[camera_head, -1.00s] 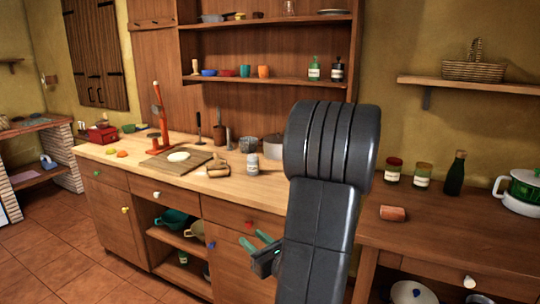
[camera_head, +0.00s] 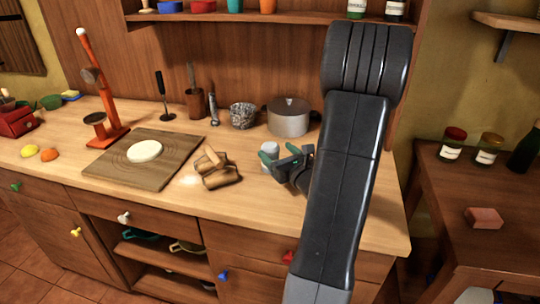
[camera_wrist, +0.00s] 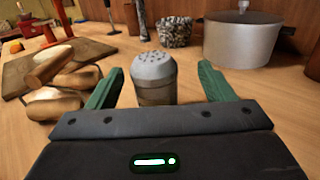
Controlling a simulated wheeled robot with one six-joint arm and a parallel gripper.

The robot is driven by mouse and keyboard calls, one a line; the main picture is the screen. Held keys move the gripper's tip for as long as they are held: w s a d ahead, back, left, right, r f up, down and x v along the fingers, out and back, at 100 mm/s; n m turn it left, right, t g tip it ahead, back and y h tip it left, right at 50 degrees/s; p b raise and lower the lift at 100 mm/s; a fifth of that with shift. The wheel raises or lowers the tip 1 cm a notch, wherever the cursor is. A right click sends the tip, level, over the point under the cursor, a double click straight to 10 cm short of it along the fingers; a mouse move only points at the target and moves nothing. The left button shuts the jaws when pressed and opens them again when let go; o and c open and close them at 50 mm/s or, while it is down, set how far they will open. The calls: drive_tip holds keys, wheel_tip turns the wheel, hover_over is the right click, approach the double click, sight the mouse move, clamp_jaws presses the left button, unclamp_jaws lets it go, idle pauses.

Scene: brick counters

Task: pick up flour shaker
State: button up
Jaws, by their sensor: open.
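The flour shaker (camera_wrist: 154,80) stands upright on the wooden counter, with a pale grey domed lid pierced by holes. In the wrist view it sits between and just beyond the two green fingers of my gripper (camera_wrist: 160,90), which are open and spread to either side of it. Its lower part is hidden behind the gripper body. In the head view the shaker (camera_head: 268,152) shows just left of my gripper (camera_head: 280,160), partly covered by a green finger. I cannot tell whether the fingers touch it.
A cutting board (camera_head: 125,170) with dough (camera_head: 144,151) is farther left. The counter's front strip is mostly clear.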

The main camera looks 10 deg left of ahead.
drive_tip(key=x, duration=0.3)
drive_tip(key=p+x, duration=0.1)
drive_tip(key=x, duration=0.1)
drive_tip(key=shift+s+a+f, duration=0.2)
drive_tip(key=shift+s+a, duration=0.05)
drive_tip(key=shift+a, duration=0.05)
drive_tip(key=c, duration=1.1)
